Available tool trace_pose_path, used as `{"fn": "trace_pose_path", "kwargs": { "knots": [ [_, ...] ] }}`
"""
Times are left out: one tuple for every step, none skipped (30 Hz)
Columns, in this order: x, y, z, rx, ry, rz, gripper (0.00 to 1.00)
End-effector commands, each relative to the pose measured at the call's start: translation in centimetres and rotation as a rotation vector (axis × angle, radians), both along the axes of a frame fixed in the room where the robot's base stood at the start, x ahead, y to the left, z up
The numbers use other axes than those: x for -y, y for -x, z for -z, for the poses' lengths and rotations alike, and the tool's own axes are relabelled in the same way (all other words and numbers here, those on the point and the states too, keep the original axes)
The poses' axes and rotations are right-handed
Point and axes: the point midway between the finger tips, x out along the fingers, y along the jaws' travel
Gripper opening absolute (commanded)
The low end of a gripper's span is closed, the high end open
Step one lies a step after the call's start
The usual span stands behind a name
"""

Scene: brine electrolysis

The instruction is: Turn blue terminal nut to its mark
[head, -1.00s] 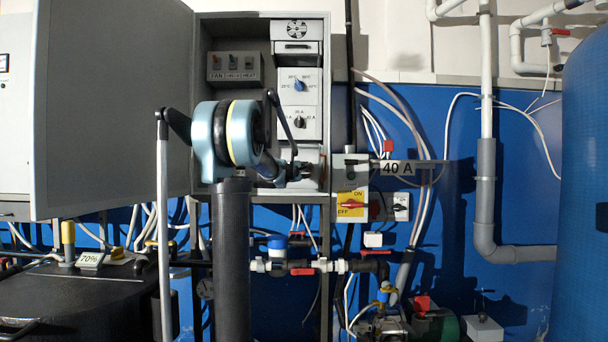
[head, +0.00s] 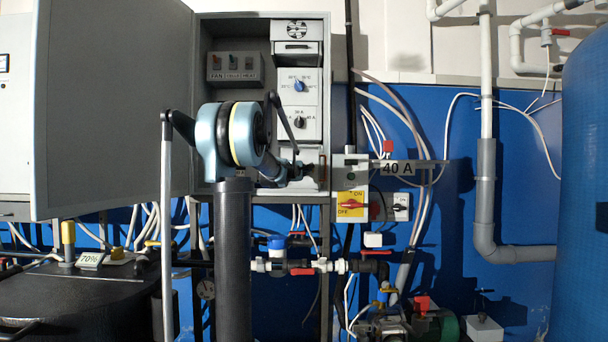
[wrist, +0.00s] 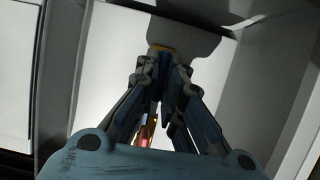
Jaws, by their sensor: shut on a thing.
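My gripper (head: 299,166) reaches into the open grey cabinet at the lower pale unit (head: 312,157), below the dials. In the wrist view my gripper (wrist: 166,58) points at a pale surface, its fingers drawn together at the tips. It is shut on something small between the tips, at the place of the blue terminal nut. The nut and its mark are hidden by the fingers and cannot be made out. A small yellowish bit (wrist: 160,48) shows just beyond the fingertips. A red bit (wrist: 145,135) shows between the fingers lower down.
The cabinet door (head: 110,100) stands open at the left. Dials (head: 299,85) sit above my gripper. Right of the cabinet is a yellow box with a red switch (head: 351,204) and a "40 A" label (head: 398,169). Pipes and valves run below.

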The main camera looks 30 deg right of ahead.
Motion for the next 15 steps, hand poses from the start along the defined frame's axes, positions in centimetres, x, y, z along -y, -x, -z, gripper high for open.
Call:
{"fn": "trace_pose_path", "kwargs": {
  "knots": [
    [-0.05,0.09,0.16,0.009,-0.014,0.0,0.0],
    [-0.06,0.1,0.16,0.014,-0.022,0.0,0.0],
    [-0.06,0.1,0.17,0.019,-0.031,0.0,0.0],
    [-0.07,0.11,0.18,0.022,-0.036,0.0,0.0],
    [-0.07,0.11,0.19,0.023,-0.038,0.0,0.0],
    [-0.07,0.11,0.2,0.024,-0.038,0.0,0.0],
    [-0.08,0.11,0.21,0.023,-0.038,0.0,0.0],
    [-0.07,0.12,0.21,0.023,-0.038,0.0,0.0],
    [-0.07,0.12,0.22,0.024,-0.038,0.001,0.0],
    [-0.08,0.13,0.22,0.024,-0.038,0.001,0.0],
    [-0.08,0.13,0.23,0.024,-0.038,0.001,0.0],
    [-0.08,0.13,0.23,0.024,-0.038,0.001,0.13],
    [-0.08,0.13,0.23,0.024,-0.038,0.001,0.2],
    [-0.07,0.12,0.22,0.024,-0.038,0.001,0.27],
    [-0.06,0.11,0.2,0.024,-0.038,0.001,0.28]
  ]
}}
